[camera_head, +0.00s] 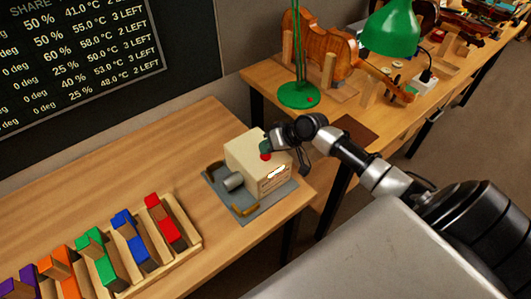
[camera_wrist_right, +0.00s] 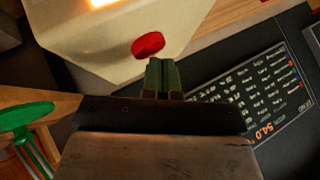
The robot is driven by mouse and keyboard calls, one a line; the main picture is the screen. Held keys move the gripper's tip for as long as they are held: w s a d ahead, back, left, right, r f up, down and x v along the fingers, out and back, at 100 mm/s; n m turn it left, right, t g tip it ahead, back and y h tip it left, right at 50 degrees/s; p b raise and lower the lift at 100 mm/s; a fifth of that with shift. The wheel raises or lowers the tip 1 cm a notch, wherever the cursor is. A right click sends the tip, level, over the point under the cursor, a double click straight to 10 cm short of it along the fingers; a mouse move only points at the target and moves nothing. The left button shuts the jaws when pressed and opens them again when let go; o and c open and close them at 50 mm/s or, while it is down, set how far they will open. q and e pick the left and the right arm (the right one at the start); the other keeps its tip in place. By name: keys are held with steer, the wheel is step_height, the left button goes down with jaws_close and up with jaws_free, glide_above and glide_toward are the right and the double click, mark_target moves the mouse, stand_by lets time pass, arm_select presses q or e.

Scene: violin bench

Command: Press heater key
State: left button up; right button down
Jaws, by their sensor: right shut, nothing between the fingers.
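The heater is a cream box (camera_head: 250,158) on a grey mat (camera_head: 258,205) at the table's right end in the head view. A red key (camera_head: 265,156) sits on its top; in the right wrist view the red key (camera_wrist_right: 148,45) shows on the cream box (camera_wrist_right: 95,35). My right gripper (camera_head: 266,147) is over the box top, right by the key. In the right wrist view its green fingertips (camera_wrist_right: 163,72) are together and empty, just beside the key; I cannot tell whether they touch it. My left gripper is not in view.
A wooden rack (camera_head: 190,232) of coloured blocks stands left of the heater. A green lamp (camera_head: 300,93) and a violin body (camera_head: 330,45) stand on the bench behind. A dark board with text (camera_head: 70,50) hangs on the wall. Bare tabletop (camera_head: 130,150) lies left of the heater.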

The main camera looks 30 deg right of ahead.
steer(key=shift+r, duration=0.2)
step_height(320, 180, up, 6)
steer(key=p, duration=0.6)
steer(key=shift+r, duration=0.1)
stand_by(0.3)
